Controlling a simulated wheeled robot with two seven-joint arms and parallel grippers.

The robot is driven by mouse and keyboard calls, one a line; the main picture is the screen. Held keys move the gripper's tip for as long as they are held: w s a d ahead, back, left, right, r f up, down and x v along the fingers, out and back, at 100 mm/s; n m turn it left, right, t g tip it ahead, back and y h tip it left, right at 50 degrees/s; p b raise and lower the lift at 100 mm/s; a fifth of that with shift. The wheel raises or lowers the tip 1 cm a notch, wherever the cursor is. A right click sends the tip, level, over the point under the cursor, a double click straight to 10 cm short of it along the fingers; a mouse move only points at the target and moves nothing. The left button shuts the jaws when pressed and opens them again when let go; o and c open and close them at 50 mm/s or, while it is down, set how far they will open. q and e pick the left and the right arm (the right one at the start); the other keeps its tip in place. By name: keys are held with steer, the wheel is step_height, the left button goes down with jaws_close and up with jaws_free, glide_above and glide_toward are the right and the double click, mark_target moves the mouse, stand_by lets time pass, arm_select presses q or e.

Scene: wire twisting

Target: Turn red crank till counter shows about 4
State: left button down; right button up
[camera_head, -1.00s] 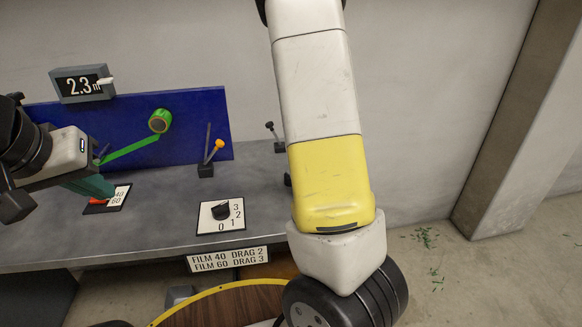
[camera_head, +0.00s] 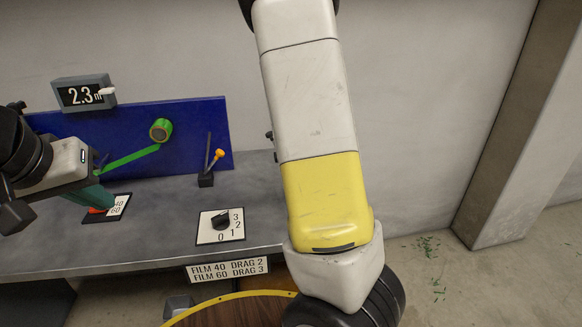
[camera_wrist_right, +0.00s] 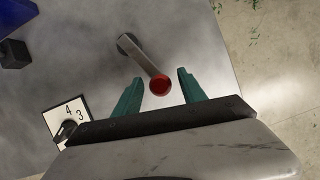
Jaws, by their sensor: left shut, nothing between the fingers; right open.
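The red crank knob (camera_wrist_right: 160,85) sits at the end of a grey crank arm (camera_wrist_right: 144,57) in the right wrist view. My right gripper (camera_wrist_right: 158,84) is open, with its teal fingers on either side of the red knob; whether they touch it I cannot tell. In the head view the crank is hidden behind my right arm. The counter (camera_head: 84,93) reads 2.3, and its unit is partly covered by a white piece. My left gripper (camera_head: 101,205) is shut at the red pointer (camera_head: 97,211) on the small 40/60 plate (camera_head: 118,209).
A green strip (camera_head: 133,158) runs to a green roll (camera_head: 161,130) on the blue panel (camera_head: 195,125). An orange-knobbed lever (camera_head: 213,160) stands beside it. A label (camera_head: 228,269) hangs at the front edge.

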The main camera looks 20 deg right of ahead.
steer(key=shift+v, duration=2.55)
